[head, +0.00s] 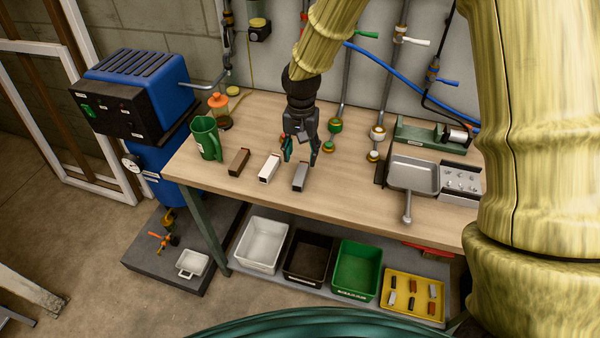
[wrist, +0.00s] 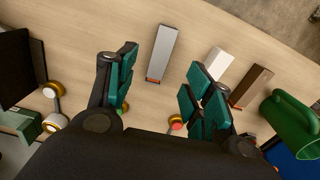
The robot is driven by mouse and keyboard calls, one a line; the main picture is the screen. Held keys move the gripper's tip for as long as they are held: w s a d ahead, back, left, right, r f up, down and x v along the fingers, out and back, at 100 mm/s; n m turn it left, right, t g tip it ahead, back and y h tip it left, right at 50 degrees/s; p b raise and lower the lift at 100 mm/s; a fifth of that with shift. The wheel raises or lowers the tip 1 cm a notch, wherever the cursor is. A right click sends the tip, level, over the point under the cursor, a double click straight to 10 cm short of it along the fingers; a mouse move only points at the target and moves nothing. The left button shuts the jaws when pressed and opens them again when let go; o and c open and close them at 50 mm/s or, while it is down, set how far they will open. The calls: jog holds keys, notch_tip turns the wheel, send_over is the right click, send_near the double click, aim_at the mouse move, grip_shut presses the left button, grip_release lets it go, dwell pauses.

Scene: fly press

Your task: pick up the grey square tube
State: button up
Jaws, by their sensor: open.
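The grey square tube (head: 300,177) lies on the wooden bench top, rightmost of three short tubes in the head view. In the wrist view the grey square tube (wrist: 163,53) lies beyond and between my fingertips, with a reddish end toward me. My gripper (head: 300,152) is open and empty, above the bench just behind the tube in the head view. In the wrist view my gripper (wrist: 160,82) shows its two green-padded fingers spread wide, apart from the tube. The white tube (head: 269,168) and the brown tube (head: 239,161) lie to its left in the head view.
A green jug (head: 206,139) stands at the bench's left end. A grey pan (head: 414,178) lies to the right. Valves and pipes (head: 376,140) rise behind. Bins (head: 262,245) and a yellow tray (head: 413,296) sit below. The bench between tube and pan is clear.

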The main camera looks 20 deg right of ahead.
aim_at(300, 175)
jog(key=f, duration=0.3)
jog(key=shift+w+a+f+p, duration=0.15)
jog(key=shift+w+a+p, duration=0.1)
jog(key=shift+a+p, duration=0.1)
jog(key=shift+s+d+f+p, duration=0.1)
jog(key=shift+s+f+p, duration=0.1)
jog(key=shift+f+p, duration=0.15)
jog(key=shift+d+f+p, duration=0.15)
jog(key=shift+f+p, duration=0.95)
jog(key=shift+f, duration=1.25)
jog(key=c, duration=1.1)
jog(key=shift+r, duration=0.15)
